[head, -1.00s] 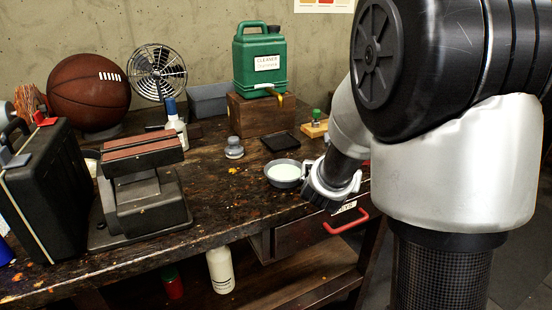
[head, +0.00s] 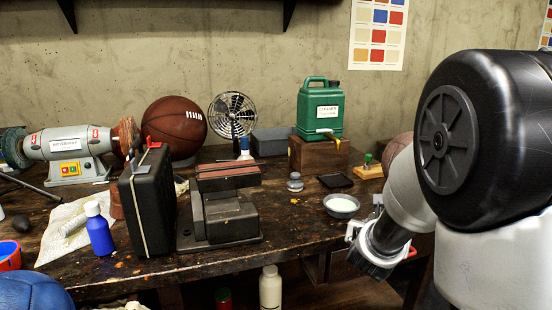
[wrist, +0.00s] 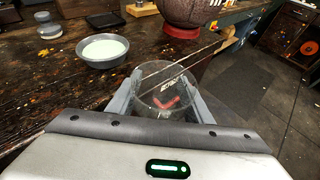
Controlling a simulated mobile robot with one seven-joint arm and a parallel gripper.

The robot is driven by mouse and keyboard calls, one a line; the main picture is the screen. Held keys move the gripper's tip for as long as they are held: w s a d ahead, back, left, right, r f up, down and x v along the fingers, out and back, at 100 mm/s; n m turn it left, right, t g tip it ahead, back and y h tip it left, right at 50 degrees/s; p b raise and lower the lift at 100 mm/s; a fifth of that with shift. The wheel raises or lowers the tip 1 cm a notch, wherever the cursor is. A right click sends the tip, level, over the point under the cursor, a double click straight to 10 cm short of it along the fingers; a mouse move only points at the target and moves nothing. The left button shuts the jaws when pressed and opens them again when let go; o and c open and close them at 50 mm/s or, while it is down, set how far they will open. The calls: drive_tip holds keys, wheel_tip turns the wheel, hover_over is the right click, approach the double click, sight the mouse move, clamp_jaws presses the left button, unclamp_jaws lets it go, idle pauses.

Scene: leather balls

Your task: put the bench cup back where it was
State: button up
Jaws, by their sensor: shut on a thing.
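A clear, see-through cup (wrist: 160,98), which I take for the bench cup, is between the fingers of my gripper (wrist: 165,88) in the wrist view. My gripper is shut on it. It is held at the bench's front edge; a drawer label and a red handle show through its wall. In the head view my gripper (head: 368,250) is at the bench's front right, right of and nearer than a grey bowl of pale liquid (head: 341,206). I cannot make out the cup there. Whether it touches anything below is unclear.
The bowl also shows in the wrist view (wrist: 102,51), left of the cup. A grey weight-like piece (head: 295,183), a black tray (head: 335,181) and a wooden block under a green canister (head: 320,112) stand behind. A basketball with a red base (wrist: 190,12) is further right.

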drive_tip(key=s+a+f+n+y, duration=0.2)
drive_tip(key=s+a, duration=0.4)
drive_tip(key=a, duration=0.6)
wheel_tip(320, 180, up, 28)
drive_tip(key=p, duration=2.8)
drive_tip(key=shift+s+a+f+t, duration=0.2)
drive_tip(key=shift+s+a+t, duration=0.1)
drive_tip(key=shift+t, duration=0.1)
drive_tip(key=shift+d, duration=0.15)
